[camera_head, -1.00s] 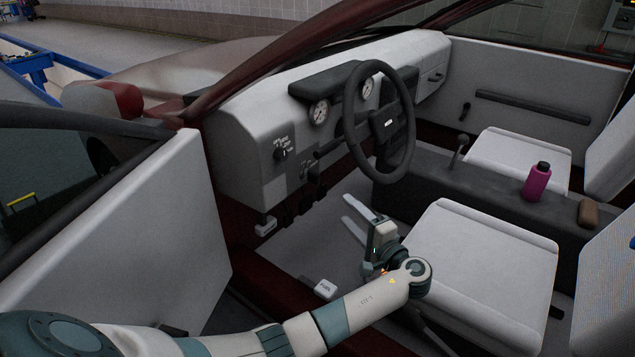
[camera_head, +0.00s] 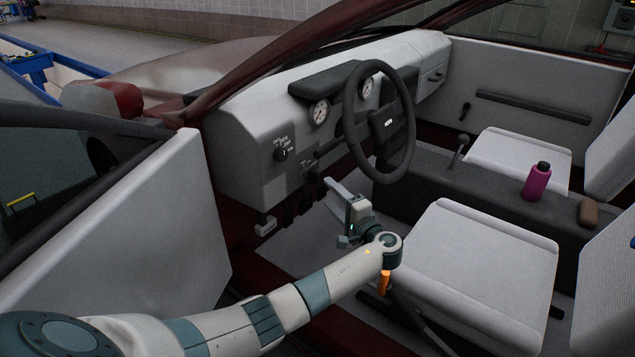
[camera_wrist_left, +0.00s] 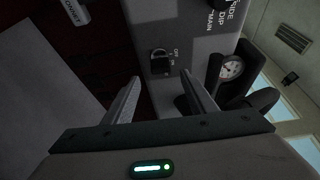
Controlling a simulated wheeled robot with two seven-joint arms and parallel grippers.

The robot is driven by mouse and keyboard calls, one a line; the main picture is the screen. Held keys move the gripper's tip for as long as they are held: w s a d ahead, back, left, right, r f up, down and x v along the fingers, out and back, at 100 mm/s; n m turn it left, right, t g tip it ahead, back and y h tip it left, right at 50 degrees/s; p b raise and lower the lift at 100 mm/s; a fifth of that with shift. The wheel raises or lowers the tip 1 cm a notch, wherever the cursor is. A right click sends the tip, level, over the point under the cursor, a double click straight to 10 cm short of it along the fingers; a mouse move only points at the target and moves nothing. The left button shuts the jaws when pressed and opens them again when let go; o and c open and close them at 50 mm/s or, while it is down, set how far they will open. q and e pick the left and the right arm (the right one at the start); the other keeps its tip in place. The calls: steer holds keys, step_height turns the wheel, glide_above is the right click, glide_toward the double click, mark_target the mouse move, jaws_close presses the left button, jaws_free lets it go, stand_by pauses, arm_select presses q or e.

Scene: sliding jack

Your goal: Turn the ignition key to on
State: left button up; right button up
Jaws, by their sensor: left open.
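The ignition key (camera_wrist_left: 159,62) shows in the left wrist view as a dark part on the grey dash panel, beside the OFF and ON lettering. In the head view the ignition switch (camera_head: 312,178) is small and dark, low on the dash left of the steering wheel. Which mark the key points at is too small to tell. My left gripper (camera_head: 328,190) is open, its fingers pointing at the lower dash, close to the switch. In the left wrist view the key lies ahead, between the two fingers (camera_wrist_left: 158,78), with nothing held. My right gripper is out of view.
The steering wheel (camera_head: 382,122) stands right of and above the gripper. A light switch (camera_head: 281,155) is on the dash at left, with a bonnet lever (camera_head: 265,228) below it. The driver's seat (camera_head: 475,262) is at the right, and the open door (camera_head: 130,235) at the left.

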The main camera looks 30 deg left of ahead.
mark_target(317, 181)
arm_select(q)
steer(key=x, duration=0.8)
steer(key=shift+w+a, duration=0.1)
steer(key=shift+a, duration=0.05)
steer(key=c, duration=1.1)
